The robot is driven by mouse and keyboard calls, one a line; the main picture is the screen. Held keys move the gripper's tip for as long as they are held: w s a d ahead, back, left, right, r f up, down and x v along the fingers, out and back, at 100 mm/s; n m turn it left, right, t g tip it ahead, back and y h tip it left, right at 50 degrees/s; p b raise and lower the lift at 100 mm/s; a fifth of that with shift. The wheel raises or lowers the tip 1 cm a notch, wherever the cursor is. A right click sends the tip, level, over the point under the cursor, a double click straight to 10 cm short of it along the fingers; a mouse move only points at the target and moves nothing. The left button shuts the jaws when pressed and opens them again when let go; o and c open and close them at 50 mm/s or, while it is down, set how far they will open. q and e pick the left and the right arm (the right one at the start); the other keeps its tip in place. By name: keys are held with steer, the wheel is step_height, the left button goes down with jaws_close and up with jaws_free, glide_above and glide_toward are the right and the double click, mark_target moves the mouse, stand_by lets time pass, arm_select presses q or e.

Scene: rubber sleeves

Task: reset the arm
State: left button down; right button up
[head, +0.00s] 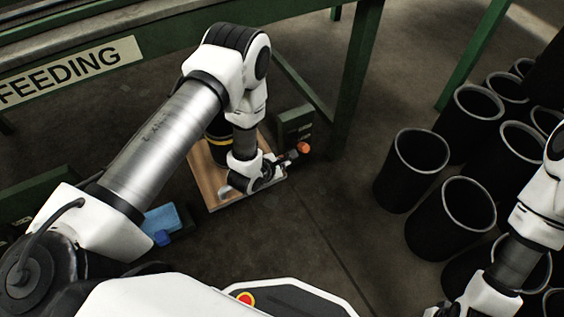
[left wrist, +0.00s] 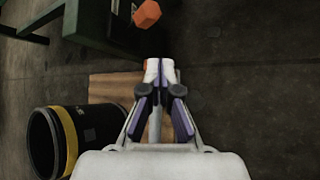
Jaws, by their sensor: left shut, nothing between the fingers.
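My left gripper (head: 283,162) is low over the wooden board in the head view, its fingers pointing right. In the left wrist view its two fingers (left wrist: 160,72) meet at the tips, shut with nothing between them. A black rubber sleeve (left wrist: 42,140) with a yellow band stands to the left of the fingers, apart from them. In the head view that sleeve (head: 217,130) is partly hidden behind my left arm. Several black sleeves with grey rims (head: 450,215) stand on the floor at the right. My right arm comes in at the right edge; its gripper is mostly cut off at the bottom.
The wooden board (head: 206,175) lies below my left arm. A green block (head: 295,124) and an orange knob (head: 303,148) are close to the left gripper. A green frame with a FEEDING sign (head: 72,70) runs across the back. A blue item (head: 162,222) lies below the left forearm.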

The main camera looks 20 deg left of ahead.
arm_select(q)
steer(key=shift+s+r, duration=0.3)
steer(key=shift+s, duration=0.1)
steer(key=s+a+m+g+y, duration=0.25)
steer(key=s+m+g, duration=0.75)
steer(key=s+m, duration=1.7)
step_height(320, 180, up, 36)
steer(key=s+n+p, duration=0.1)
steer(key=p, duration=3.5)
steer(key=shift+s+a+f, duration=0.25)
steer(key=shift+s+a, duration=0.05)
steer(key=shift+s, duration=0.05)
